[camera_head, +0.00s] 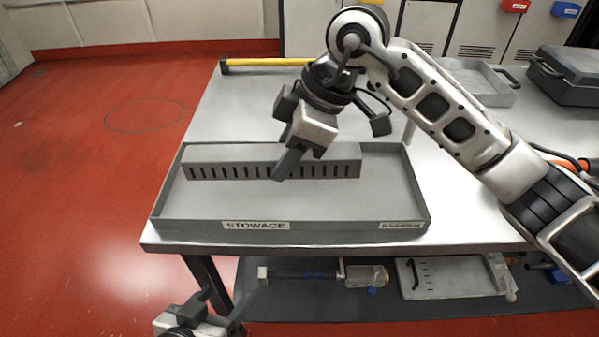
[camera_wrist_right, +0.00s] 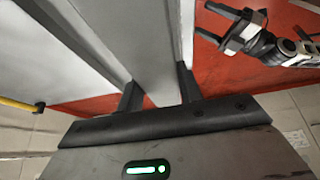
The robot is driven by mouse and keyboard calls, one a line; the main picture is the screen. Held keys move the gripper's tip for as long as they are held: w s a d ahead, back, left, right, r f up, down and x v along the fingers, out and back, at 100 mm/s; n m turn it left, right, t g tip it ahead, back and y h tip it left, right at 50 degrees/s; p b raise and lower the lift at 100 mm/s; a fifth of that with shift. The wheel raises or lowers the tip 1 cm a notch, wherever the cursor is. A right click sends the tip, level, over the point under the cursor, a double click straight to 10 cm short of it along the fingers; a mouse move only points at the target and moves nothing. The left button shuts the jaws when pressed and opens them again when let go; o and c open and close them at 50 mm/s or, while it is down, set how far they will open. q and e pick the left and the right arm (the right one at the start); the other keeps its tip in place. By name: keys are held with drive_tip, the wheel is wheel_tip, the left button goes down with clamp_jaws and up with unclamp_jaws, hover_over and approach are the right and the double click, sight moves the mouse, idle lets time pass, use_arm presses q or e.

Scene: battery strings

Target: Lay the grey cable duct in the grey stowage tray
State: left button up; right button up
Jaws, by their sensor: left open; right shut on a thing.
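The grey cable duct (camera_head: 225,170), a long bar with a slotted front face, lies level within the outline of the grey stowage tray (camera_head: 195,222), along its back part. Whether it touches the tray floor I cannot tell. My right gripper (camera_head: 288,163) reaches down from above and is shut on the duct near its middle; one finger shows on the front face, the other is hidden. In the right wrist view the duct (camera_wrist_right: 152,40) runs between the two fingers (camera_wrist_right: 160,92). My left gripper (camera_head: 220,308) is open and empty, low in front of the table; it also shows in the right wrist view (camera_wrist_right: 238,32).
The tray sits on a metal table (camera_head: 220,112) near its front left edge. A yellow bar (camera_head: 268,62) lies at the back, a shallow tray (camera_head: 485,85) and dark case (camera_head: 570,78) at the back right. Several items lie below the tabletop. Red floor (camera_head: 80,190) is clear at left.

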drive_tip(key=w+f, duration=0.2)
drive_tip(key=w+d+f, duration=0.1)
drive_tip(key=f, duration=0.1)
drive_tip(key=w+d+f, duration=0.1)
drive_tip(key=w+f, duration=0.1)
drive_tip(key=shift+w+f, duration=0.1)
drive_tip(key=shift+w, duration=0.2)
wheel_tip(320, 180, down, 3)
drive_tip(key=shift+w+d+f, duration=0.1)
drive_tip(key=shift+f, duration=0.1)
drive_tip(key=o, duration=1.3)
drive_tip(key=shift+c, duration=0.2)
drive_tip(key=v, duration=1.2)
